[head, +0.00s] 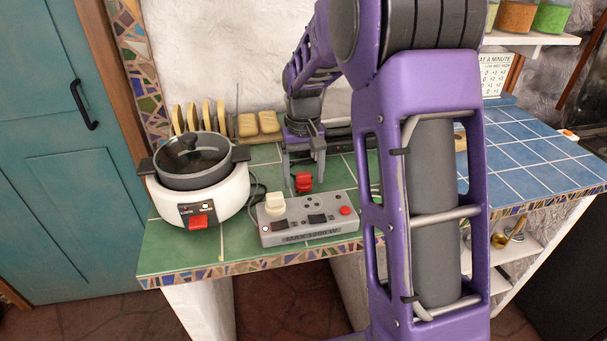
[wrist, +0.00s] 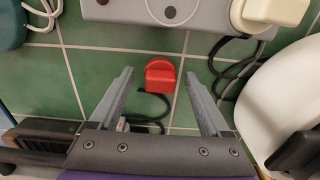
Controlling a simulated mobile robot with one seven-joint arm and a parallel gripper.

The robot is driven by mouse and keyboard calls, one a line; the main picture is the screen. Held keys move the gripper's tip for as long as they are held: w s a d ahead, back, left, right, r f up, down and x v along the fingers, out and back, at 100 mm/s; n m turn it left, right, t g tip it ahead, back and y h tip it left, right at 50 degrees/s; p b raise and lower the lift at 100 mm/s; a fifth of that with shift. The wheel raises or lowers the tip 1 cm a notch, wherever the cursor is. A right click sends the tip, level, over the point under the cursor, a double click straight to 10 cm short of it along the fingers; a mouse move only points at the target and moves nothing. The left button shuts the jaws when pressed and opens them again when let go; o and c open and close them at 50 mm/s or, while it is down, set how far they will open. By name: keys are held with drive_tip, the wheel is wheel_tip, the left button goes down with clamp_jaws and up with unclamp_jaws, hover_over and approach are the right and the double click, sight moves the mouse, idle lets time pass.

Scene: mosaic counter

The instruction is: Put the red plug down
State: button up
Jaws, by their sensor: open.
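The red plug (head: 303,182) rests on the green tiles just behind the grey power strip (head: 308,221). In the wrist view the red plug (wrist: 160,76) lies on the tiles beyond and between my fingertips, with a gap on each side. My gripper (head: 304,174) points down over the counter behind the strip. Its two fingers are apart in the wrist view (wrist: 159,72), and nothing is held between them. A dark cord lies on the tiles near the plug.
A white cooker (head: 205,205) with a dark pot stands to the left. Bread slices (head: 248,125) stand at the back wall. Blue tiles (head: 535,160) on the right look mostly clear.

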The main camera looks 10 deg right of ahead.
sight(304, 173)
wheel_tip(304, 173, up, 12)
drive_tip(key=p, duration=0.2)
drive_tip(key=shift+r, duration=0.15)
